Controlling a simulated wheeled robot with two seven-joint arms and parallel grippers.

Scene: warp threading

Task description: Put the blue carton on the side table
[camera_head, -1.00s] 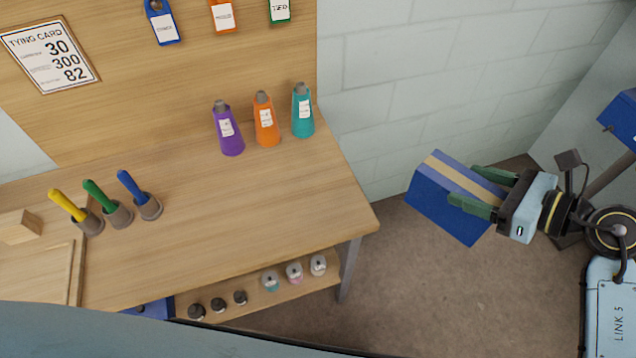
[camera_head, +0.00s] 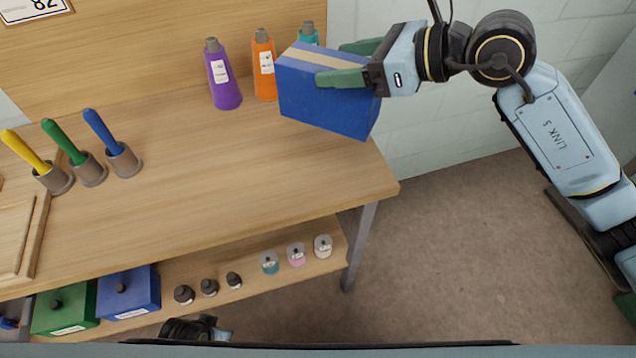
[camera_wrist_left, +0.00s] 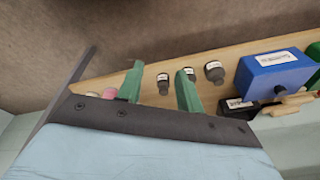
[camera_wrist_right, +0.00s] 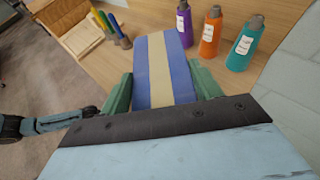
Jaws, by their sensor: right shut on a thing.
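The blue carton (camera_head: 322,105) has a tan stripe along its top. My right gripper (camera_head: 332,63) is shut on it, one green finger on each side. The carton is in front of the orange and teal bottles in the head view, over the right end of the workbench; I cannot tell its height above the top. In the right wrist view the carton (camera_wrist_right: 152,72) sits between the fingers. My left gripper (camera_wrist_left: 159,70) is open and empty in the left wrist view, near the bench's lower shelf. I cannot make out a separate side table.
The wooden workbench (camera_head: 220,180) carries a purple bottle (camera_head: 222,78), an orange bottle (camera_head: 264,68) and several handled tools in cups at left. The lower shelf (camera_head: 250,290) holds green and blue boxes and small jars. The middle of the benchtop is clear.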

